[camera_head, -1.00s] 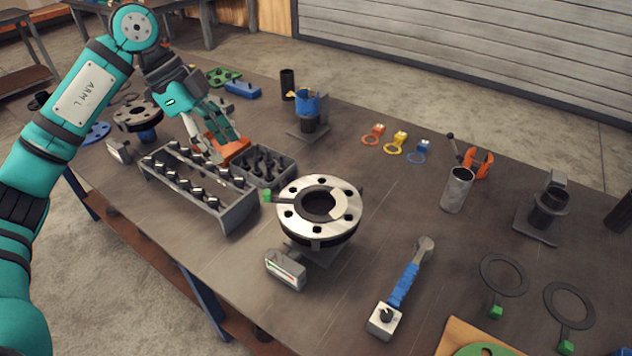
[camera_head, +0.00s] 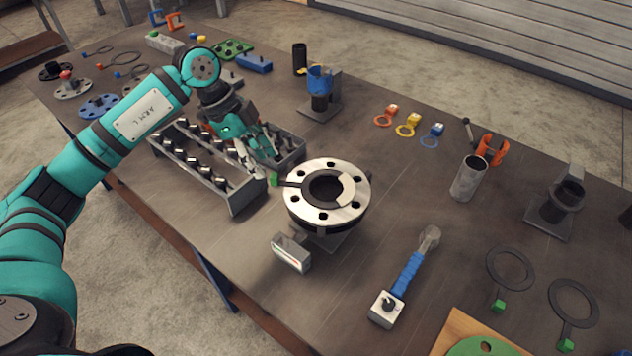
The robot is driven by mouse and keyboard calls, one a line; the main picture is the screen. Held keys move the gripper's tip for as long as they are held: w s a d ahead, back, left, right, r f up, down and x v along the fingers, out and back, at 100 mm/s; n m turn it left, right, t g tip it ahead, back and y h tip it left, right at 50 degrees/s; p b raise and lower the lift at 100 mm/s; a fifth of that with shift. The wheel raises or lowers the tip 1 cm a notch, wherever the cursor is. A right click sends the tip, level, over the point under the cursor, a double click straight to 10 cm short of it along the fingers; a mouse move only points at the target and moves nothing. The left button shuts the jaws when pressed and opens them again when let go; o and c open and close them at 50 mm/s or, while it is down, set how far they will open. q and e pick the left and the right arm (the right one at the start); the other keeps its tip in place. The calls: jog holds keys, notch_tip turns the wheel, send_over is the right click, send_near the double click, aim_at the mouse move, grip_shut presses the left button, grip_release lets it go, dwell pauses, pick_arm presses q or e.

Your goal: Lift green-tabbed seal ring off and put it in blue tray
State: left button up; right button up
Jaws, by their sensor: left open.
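A steel flange (camera_head: 352,204) with bolt holes stands on a pipe stub in the middle of the table. A dark seal ring sits in its top. Its green tab (camera_head: 273,180) sticks out past the left rim. My left gripper (camera_head: 262,165) is open, pointing down just behind and left of the green tab, over the bolt rack's end. I see no object between its fingers. A small blue tray-like block (camera_head: 254,63) lies at the back; I cannot tell if it is the blue tray. My right gripper is out of view.
The bolt rack (camera_head: 238,200) and a grey bin (camera_head: 291,144) are close beside my gripper. A gauge box (camera_head: 291,254) stands before the flange. Two flat rings with green tabs (camera_head: 498,305) lie at the right. The table between flange and small coloured rings is clear.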

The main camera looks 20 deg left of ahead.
aim_at(274, 175)
pick_arm(q)
jog(key=shift+d+f, duration=0.1)
jog(key=shift+f, duration=0.15)
jog(key=shift+w+d+f, duration=0.1)
jog(key=shift+f, duration=0.15)
jog(key=x, duration=0.1)
jog(key=p+x, duration=0.2)
jog(key=shift+w+f, duration=0.3)
jog(key=shift+d+f, duration=0.2)
jog(key=shift+f, duration=0.2)
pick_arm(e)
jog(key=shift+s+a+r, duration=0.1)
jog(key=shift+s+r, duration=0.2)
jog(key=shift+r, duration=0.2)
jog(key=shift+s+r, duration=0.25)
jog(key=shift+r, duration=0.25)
pick_arm(q)
grip_shut()
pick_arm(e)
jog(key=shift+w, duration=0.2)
